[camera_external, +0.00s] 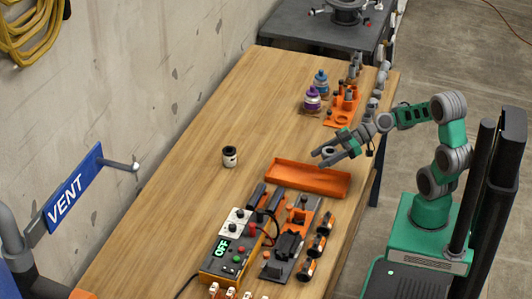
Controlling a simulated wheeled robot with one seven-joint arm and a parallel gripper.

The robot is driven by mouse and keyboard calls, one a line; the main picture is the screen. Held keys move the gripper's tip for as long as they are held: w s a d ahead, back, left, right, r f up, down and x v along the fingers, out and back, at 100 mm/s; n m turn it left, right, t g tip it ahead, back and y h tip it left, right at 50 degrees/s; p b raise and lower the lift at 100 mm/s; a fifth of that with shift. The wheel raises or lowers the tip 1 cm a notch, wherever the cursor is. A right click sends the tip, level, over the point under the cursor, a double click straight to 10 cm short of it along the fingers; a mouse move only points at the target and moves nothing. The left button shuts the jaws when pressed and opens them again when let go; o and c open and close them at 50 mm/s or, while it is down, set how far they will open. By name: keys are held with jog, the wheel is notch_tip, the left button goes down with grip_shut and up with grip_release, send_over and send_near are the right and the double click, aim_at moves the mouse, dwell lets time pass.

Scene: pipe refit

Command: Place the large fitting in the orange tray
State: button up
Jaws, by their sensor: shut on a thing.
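The orange tray (307,182) lies on the wooden table, long and shallow, below the middle of the picture. My gripper (323,159) is just above the tray's back right rim, its fingers pointing left. It is shut on a small grey fitting (328,151), which I take to be the large fitting; the fingers partly hide it. The fitting appears to be held above the table, near the tray's back edge. The exact height over the tray cannot be told from this view.
A small black-and-white jar (230,156) stands left of the tray. An orange rack (343,104), a purple bottle (312,99), a blue bottle (321,81) and several grey fittings (384,70) stand at the back. A control box (231,249) and tools lie in front. The table's left-middle is clear.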

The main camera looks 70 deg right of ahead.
notch_tip(320, 180, down, 3)
jog(key=shift+w+f, duration=0.15)
jog(key=shift+f, duration=0.05)
jog(key=shift+f+b, duration=0.4)
jog(key=shift+b, duration=0.25)
jog(key=shift+f, duration=0.2)
jog(key=o, duration=1.4)
